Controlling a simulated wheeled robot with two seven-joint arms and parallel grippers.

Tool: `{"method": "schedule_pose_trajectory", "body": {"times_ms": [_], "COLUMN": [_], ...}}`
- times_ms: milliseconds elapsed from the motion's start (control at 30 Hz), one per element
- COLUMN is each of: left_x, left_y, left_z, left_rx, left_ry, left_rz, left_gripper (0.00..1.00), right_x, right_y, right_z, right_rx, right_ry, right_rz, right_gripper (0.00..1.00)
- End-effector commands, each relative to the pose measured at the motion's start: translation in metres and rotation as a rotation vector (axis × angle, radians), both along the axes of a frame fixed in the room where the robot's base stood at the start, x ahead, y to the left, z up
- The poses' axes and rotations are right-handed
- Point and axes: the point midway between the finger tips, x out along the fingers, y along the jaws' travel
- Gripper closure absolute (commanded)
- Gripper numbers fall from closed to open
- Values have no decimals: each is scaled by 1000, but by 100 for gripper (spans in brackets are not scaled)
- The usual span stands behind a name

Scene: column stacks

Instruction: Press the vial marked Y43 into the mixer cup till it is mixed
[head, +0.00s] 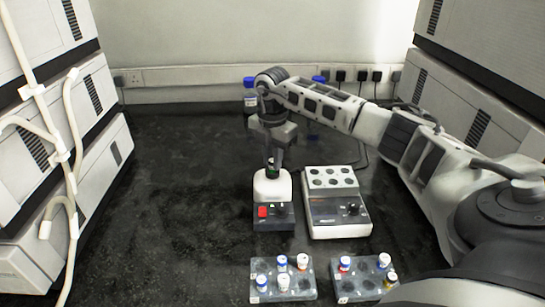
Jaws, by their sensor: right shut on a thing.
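The mixer (272,190) stands in the middle of the dark bench, with a white head and a grey base carrying a red switch. My right gripper (273,160) points down just above the mixer's head. It is shut on a small dark vial (272,171) with a hint of green, set at the top of the mixer where the cup is. The gripper and the vial hide the cup, and I cannot tell how deep the vial sits. Its marking is too small to read. My left gripper is not in view.
A white and grey device (337,218) with round wells and a knob stands right of the mixer. Two grey racks, a left one (302,293) and a right one (357,293), hold several capped vials in front. Blue-capped bottles (250,97) stand behind. The bench's left side is clear.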

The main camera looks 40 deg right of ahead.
Motion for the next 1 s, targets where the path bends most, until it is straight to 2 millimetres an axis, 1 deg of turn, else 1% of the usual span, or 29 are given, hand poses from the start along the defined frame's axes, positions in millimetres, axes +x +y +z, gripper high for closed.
{"method": "schedule_pose_trajectory", "body": {"times_ms": [133,267,900,1000], "left_x": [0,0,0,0], "left_y": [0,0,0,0], "left_z": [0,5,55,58], "left_rx": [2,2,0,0], "left_ry": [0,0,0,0], "left_rz": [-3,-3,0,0], "left_gripper": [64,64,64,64], "right_x": [0,0,0,0], "right_y": [0,0,0,0], "right_z": [0,6,58,61], "right_rx": [0,0,0,0], "right_ry": [1,1,0,1], "right_rz": [0,0,0,0], "right_gripper": [98,98,98,98]}}
